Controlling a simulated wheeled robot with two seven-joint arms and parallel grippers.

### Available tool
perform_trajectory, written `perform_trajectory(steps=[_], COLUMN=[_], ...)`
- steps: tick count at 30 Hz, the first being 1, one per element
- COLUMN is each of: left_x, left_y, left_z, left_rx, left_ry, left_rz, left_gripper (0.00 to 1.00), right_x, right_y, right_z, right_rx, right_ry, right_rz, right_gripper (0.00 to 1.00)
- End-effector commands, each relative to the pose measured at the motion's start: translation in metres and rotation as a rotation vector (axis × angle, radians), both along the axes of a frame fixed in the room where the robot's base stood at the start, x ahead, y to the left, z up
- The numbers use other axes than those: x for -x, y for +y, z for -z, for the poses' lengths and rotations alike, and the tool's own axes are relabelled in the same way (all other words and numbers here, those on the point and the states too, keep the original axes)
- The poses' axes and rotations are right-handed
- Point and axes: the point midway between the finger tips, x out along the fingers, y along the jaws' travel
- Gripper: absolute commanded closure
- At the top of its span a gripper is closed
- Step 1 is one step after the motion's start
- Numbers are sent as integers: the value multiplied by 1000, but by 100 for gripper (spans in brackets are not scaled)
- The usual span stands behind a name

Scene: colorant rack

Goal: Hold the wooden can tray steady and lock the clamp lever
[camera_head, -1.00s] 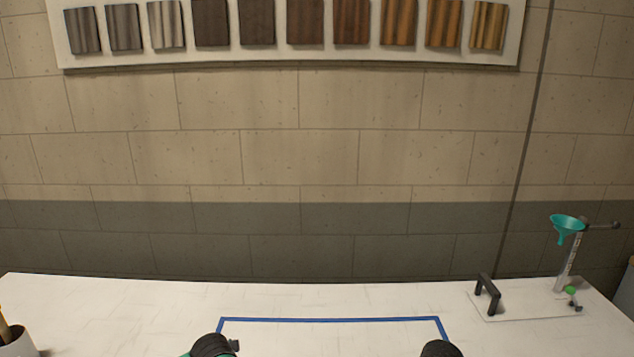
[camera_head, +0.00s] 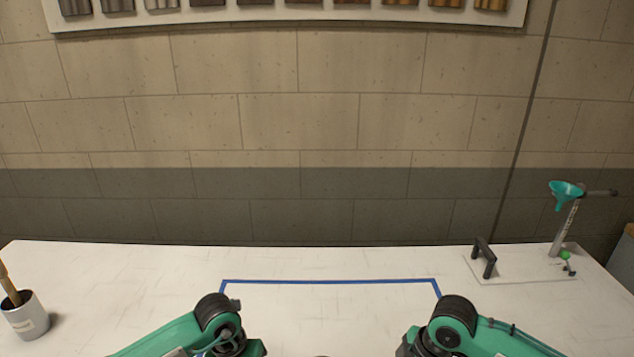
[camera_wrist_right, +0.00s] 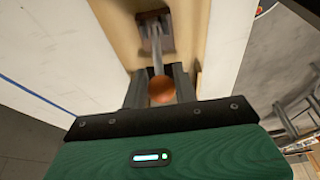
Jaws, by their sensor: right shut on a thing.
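In the right wrist view, the wooden can tray (camera_wrist_right: 118,22) shows as a pale wood surface at the top. The clamp lever (camera_wrist_right: 157,48) is a metal bar running from a dark bracket on the wood to an orange ball knob (camera_wrist_right: 161,90). My right gripper (camera_wrist_right: 158,82) is shut on the lever at its knob end, one dark finger on each side. The tray and lever are below the head view's frame. My left gripper is not in view; only my left arm's links show at the lower left of the head view.
Blue tape (camera_head: 330,281) outlines an area on the white table (camera_head: 130,275). A cup (camera_head: 25,318) with a brush stands at the left. A plate (camera_head: 520,268) with a black handle, and a stand holding a teal funnel (camera_head: 565,193), are at the right back. The table's middle back is clear.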

Motion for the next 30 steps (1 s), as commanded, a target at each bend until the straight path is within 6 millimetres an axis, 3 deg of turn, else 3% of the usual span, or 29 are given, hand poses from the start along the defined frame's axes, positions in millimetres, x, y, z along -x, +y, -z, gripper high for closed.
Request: perform_trajectory(steps=[30], left_x=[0], left_y=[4], left_z=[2], left_rx=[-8], left_ry=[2], left_rz=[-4], left_gripper=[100], right_x=[2], right_y=[-28], right_z=[-5], right_rx=[6], right_ry=[-2], right_rz=[3], right_gripper=[100])
